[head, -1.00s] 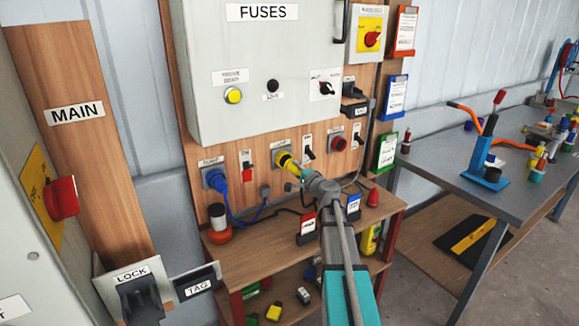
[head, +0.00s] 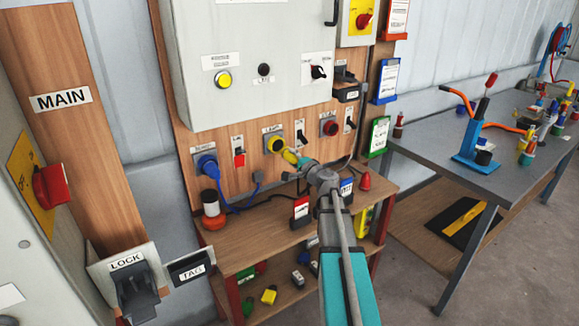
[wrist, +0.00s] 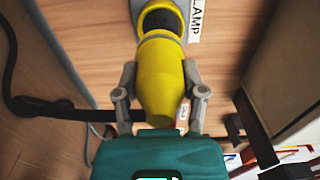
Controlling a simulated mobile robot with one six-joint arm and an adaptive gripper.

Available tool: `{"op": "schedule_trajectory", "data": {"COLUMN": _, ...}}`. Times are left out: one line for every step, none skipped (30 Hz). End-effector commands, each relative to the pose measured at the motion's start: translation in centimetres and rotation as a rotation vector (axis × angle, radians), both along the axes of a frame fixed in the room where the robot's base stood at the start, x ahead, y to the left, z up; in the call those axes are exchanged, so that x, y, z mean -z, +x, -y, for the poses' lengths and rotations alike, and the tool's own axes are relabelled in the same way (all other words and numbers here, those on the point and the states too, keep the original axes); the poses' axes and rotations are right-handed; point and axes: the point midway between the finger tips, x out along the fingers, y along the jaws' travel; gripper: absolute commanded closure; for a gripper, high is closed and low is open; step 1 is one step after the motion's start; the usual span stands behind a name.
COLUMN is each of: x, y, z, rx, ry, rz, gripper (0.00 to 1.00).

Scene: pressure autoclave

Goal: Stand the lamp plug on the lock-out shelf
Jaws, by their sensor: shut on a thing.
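The yellow lamp plug (head: 290,156) is between the fingers of my gripper (head: 306,164), which is shut on it. In the wrist view the plug (wrist: 161,82) points up the picture, with a finger on each side. The yellow lamp socket (head: 273,142) is just beyond its nose, and its dark round face (wrist: 160,19) shows. The plug looks drawn out of it, but its nose overlaps the socket's edge in view. The wooden shelf unit below the panel, likely the lock-out shelf (head: 252,234), is lower than my gripper.
A blue plug (head: 209,166) sits left of the lamp socket. The board's front left is clear. A grey workbench (head: 500,180) is right.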

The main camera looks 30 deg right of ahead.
Motion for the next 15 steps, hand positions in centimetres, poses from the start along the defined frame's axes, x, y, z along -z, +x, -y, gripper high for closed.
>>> {"op": "schedule_trajectory", "data": {"x": -0.1, "y": 0.0, "z": -0.2, "rx": -0.006, "ry": 0.000, "rz": -0.003, "gripper": 1.00}}
{"op": "schedule_trajectory", "data": {"x": -0.1, "y": 0.0, "z": -0.4, "rx": -0.010, "ry": -0.001, "rz": -0.007, "gripper": 1.00}}
{"op": "schedule_trajectory", "data": {"x": -0.1, "y": 0.0, "z": -0.7, "rx": -0.018, "ry": -0.001, "rz": -0.012, "gripper": 1.00}}
{"op": "schedule_trajectory", "data": {"x": -0.1, "y": -0.1, "z": -1.0, "rx": -0.025, "ry": -0.003, "rz": -0.019, "gripper": 1.00}}
{"op": "schedule_trajectory", "data": {"x": -0.1, "y": -0.1, "z": -1.3, "rx": -0.034, "ry": -0.003, "rz": -0.025, "gripper": 1.00}}
{"op": "schedule_trajectory", "data": {"x": -0.1, "y": -0.1, "z": -1.8, "rx": -0.050, "ry": -0.004, "rz": -0.036, "gripper": 1.00}}
{"op": "schedule_trajectory", "data": {"x": 0.0, "y": -0.1, "z": -2.3, "rx": -0.062, "ry": -0.007, "rz": -0.046, "gripper": 1.00}}
{"op": "schedule_trajectory", "data": {"x": 0.0, "y": -0.2, "z": -2.8, "rx": -0.076, "ry": -0.007, "rz": -0.057, "gripper": 1.00}}
{"op": "schedule_trajectory", "data": {"x": 0.1, "y": -0.2, "z": -3.5, "rx": -0.100, "ry": -0.011, "rz": -0.073, "gripper": 1.00}}
{"op": "schedule_trajectory", "data": {"x": 0.1, "y": -0.3, "z": -4.2, "rx": -0.119, "ry": -0.013, "rz": -0.089, "gripper": 1.00}}
{"op": "schedule_trajectory", "data": {"x": 0.2, "y": -0.4, "z": -4.8, "rx": -0.141, "ry": -0.017, "rz": -0.105, "gripper": 1.00}}
{"op": "schedule_trajectory", "data": {"x": 0.4, "y": -0.5, "z": -5.7, "rx": -0.172, "ry": -0.022, "rz": -0.131, "gripper": 1.00}}
{"op": "schedule_trajectory", "data": {"x": 0.5, "y": -0.6, "z": -6.5, "rx": -0.198, "ry": -0.028, "rz": -0.150, "gripper": 1.00}}
{"op": "schedule_trajectory", "data": {"x": 0.6, "y": -0.7, "z": -7.2, "rx": -0.225, "ry": -0.034, "rz": -0.173, "gripper": 1.00}}
{"op": "schedule_trajectory", "data": {"x": 0.9, "y": -0.9, "z": -8.1, "rx": -0.264, "ry": -0.044, "rz": -0.203, "gripper": 1.00}}
